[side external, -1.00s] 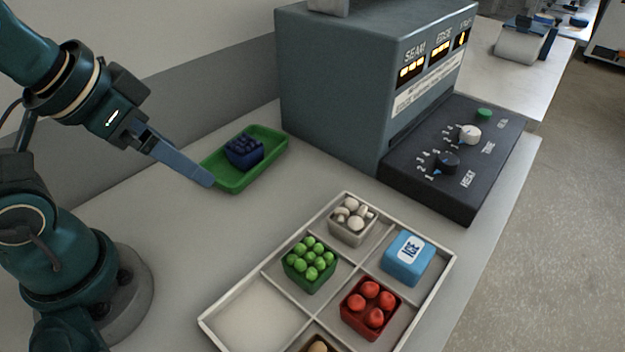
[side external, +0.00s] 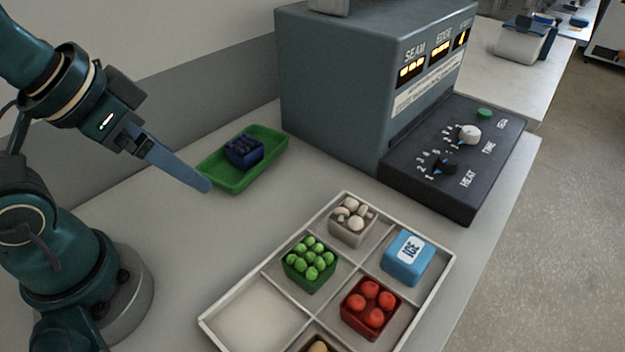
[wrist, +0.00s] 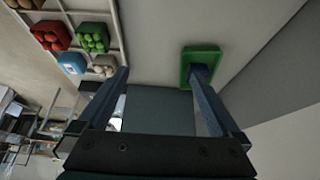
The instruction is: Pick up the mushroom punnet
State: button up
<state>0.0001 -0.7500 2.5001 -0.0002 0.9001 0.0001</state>
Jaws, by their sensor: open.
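The mushroom punnet (side external: 352,222) is a grey-beige box of white mushrooms in the back left compartment of the divided tray (side external: 234,337). In the wrist view the mushroom punnet (wrist: 103,65) shows at the left, partly behind a finger. My gripper (side external: 208,186) is in the air left of the tray, near the green dish. In the wrist view my gripper (wrist: 160,72) is open with its two fingers wide apart and nothing held between them.
The tray also holds a green punnet (side external: 310,264), a red punnet (side external: 370,304), a blue ICE block (side external: 408,258) and a brown punnet (side external: 318,346). A green dish (side external: 272,160) with a dark blue punnet (side external: 244,150) lies behind. A sealing machine (side external: 335,95) stands at the back.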

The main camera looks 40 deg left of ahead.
dwell(0.4)
jog(key=shift+c, duration=1)
